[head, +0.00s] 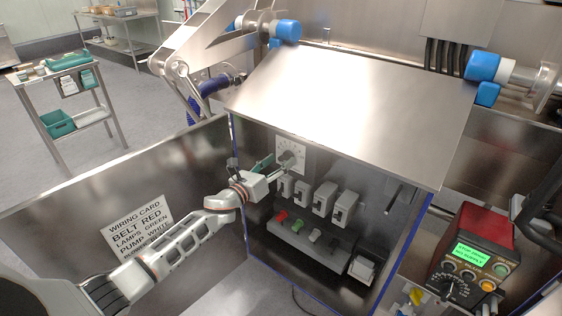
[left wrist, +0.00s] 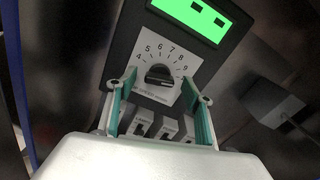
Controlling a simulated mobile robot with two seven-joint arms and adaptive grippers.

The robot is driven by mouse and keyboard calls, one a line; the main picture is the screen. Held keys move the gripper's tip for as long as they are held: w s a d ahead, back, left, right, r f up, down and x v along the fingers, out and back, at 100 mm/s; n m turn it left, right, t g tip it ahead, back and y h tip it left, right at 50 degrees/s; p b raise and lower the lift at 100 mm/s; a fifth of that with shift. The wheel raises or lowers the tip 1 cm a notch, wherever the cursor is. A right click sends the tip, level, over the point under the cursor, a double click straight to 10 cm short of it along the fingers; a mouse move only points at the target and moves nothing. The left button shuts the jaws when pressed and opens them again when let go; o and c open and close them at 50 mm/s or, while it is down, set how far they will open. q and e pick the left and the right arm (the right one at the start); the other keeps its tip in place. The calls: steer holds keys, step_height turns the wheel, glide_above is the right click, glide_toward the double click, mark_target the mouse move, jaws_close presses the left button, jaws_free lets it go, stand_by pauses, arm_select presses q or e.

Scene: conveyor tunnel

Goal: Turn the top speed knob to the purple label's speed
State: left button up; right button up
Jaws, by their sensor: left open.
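The speed knob (head: 287,158) is a dark knob on a white dial plate (head: 303,159) at the upper back of the open cabinet. In the left wrist view the black knob (left wrist: 159,76) sits mid-picture, with numbers from about 4 to 9 arched above it. Its bar lies roughly sideways; I cannot tell which number it points to. My left gripper (head: 272,166) is in front of the dial. In the left wrist view its green-padded fingers (left wrist: 158,92) are open, one on either side of the knob, with no clear contact. No purple label is visible.
A lit green display (left wrist: 197,18) is above the dial. Grey switches (head: 322,198) and coloured plugs (head: 297,226) are below it. A steel lid (head: 355,105) slopes over the cabinet. A wiring card (head: 140,226) is on the left panel. A red-topped control box (head: 480,250) stands right.

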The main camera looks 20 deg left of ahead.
arm_select(q)
steer(key=shift+w+d, duration=0.25)
steer(key=shift+w, duration=0.45)
steer(key=c, duration=1.1)
